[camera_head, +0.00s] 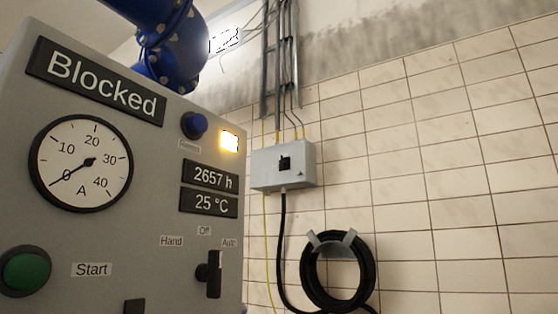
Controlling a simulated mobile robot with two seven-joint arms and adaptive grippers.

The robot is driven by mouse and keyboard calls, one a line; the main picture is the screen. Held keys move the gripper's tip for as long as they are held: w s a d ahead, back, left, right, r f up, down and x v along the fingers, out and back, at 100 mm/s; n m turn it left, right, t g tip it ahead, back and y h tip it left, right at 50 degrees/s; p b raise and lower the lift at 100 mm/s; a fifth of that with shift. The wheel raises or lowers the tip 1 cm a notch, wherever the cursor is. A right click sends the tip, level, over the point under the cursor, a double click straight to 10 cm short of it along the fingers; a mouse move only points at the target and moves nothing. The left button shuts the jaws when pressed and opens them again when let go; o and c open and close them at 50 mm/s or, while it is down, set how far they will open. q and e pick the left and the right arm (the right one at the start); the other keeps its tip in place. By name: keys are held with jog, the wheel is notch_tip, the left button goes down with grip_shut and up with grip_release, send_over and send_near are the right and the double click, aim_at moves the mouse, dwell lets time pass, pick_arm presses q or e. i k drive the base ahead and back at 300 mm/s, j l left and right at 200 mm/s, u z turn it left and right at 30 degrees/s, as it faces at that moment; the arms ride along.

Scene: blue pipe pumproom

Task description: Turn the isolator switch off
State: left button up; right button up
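A grey box (268,170) is fixed to the tiled wall, with a small black switch (285,162) on its front. It looks like the isolator, but I can read no label on it. The exact position of its switch is too small to tell. Cables enter it from above, and a thick black cable leaves it below. Neither of my grippers shows in the head view.
A grey control panel (150,235) fills the near left, with a "Blocked" sign (97,82), a gauge (82,163), a lit yellow lamp (229,141) and a black Hand/Off/Auto selector (214,274). A coiled black hose or cable (369,272) hangs below the box.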

aim_at(281, 163)
jog(key=l+u, duration=0.15)
jog(key=u, duration=1)
jog(key=l+u, duration=0.3)
jog(key=k+l+u, duration=0.1)
jog(key=l+u, duration=0.2)
jog(key=k+l+u, duration=0.15)
jog(key=l+u, duration=0.2)
jog(key=k+l+u, duration=0.15)
jog(key=l, duration=0.25)
jog(key=k+l+u, duration=0.1)
jog(key=l, duration=0.25)
jog(key=k+l+u, duration=0.15)
jog(key=k+l, duration=0.15)
